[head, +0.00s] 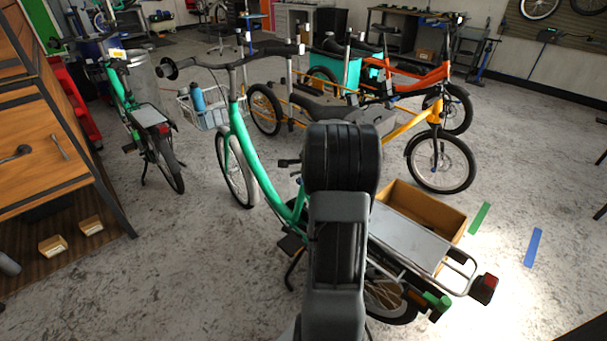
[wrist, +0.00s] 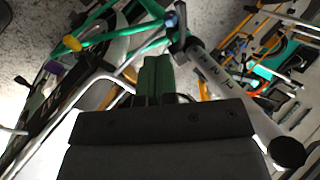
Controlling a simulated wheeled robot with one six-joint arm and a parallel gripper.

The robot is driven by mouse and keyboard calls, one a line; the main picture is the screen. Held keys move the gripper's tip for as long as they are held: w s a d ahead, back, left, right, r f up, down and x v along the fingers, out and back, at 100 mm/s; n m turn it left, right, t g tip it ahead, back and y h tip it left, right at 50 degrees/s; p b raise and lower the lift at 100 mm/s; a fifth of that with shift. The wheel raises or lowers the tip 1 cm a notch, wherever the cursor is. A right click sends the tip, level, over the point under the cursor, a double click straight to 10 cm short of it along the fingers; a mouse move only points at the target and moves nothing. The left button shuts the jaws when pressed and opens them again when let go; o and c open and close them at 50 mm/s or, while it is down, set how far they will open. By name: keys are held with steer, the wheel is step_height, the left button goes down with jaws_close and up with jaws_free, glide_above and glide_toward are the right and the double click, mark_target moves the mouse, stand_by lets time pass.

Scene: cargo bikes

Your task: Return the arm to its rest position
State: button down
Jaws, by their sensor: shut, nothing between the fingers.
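My gripper (wrist: 156,72) shows in the wrist view with its green fingers together and nothing between them. It hangs over a green bicycle frame (wrist: 122,32); I cannot tell the height between them. In the head view my dark arm rises through the middle of the picture, in front of the green cargo bike (head: 240,135). The arm's far end and the gripper are hidden there.
The green bike's front basket (head: 203,116) holds a blue bottle (head: 197,98). A cardboard box (head: 440,206) sits by its rear rack (head: 462,272). An orange cargo bike (head: 398,128) stands behind. A wooden cabinet (head: 40,140) is at left. Floor at lower left is clear.

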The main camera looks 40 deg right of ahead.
steer(key=shift+p+v, duration=0.3)
steer(key=shift+v, duration=2.4)
steer(key=shift+s+d+f, duration=0.1)
steer(key=shift+s+d, duration=0.05)
